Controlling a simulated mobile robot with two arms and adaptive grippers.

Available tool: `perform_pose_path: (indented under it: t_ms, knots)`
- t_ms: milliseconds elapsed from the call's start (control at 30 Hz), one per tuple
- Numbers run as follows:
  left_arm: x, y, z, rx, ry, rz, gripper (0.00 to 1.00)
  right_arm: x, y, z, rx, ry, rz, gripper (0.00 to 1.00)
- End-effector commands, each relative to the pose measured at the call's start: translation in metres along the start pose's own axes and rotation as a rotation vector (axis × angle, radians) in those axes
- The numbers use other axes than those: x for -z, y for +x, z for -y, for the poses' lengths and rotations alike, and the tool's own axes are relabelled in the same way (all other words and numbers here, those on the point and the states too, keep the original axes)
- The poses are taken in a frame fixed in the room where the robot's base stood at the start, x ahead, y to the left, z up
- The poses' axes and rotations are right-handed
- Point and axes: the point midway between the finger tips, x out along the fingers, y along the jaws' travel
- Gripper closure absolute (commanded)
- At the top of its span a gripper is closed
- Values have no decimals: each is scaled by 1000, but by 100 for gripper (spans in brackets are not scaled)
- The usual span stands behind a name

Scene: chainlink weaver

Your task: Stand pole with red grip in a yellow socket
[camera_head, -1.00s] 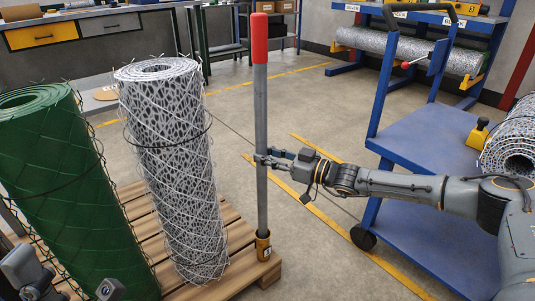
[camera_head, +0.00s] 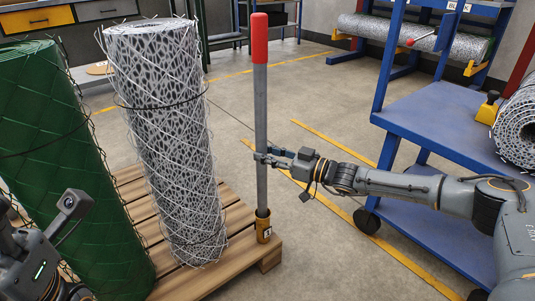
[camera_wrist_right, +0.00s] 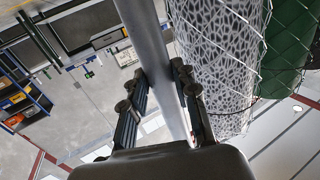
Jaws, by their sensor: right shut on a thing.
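The grey pole (camera_head: 261,110) with its red grip (camera_head: 259,38) on top stands upright. Its lower end is in the mouth of the yellow socket (camera_head: 264,233) at the right corner of the wooden pallet; how deep it sits is hidden. My right gripper (camera_head: 264,158) is shut on the pole below mid-height. In the right wrist view the grey shaft (camera_wrist_right: 150,50) runs between the two dark fingers (camera_wrist_right: 163,95). My left gripper (camera_head: 25,265) is partly in view at the bottom left, away from the pole; its fingers are unclear.
A white wire-mesh roll (camera_head: 160,140) and a green mesh roll (camera_head: 60,180) stand on the pallet (camera_head: 235,250), left of the pole. A blue cart (camera_head: 445,135) stands at the right. The floor (camera_head: 310,90) behind the pole is clear.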

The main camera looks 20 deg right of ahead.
Motion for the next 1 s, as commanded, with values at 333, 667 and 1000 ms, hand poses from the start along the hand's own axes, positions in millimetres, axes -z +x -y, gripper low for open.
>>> perform_pose_path:
  t_ms: [333, 667, 1000]
  knots:
    - [1, 1, 0, -1, 0, -4, 50, 3, 1, 0, 1, -1, -7, 63]
    - [1, 1, 0, -1, 0, -4, 50, -3, 0, 0, -1, 1, 5, 45]
    - [0, 0, 0, -1, 0, -3, 50, -3, -37, -1, -4, 0, 4, 45]
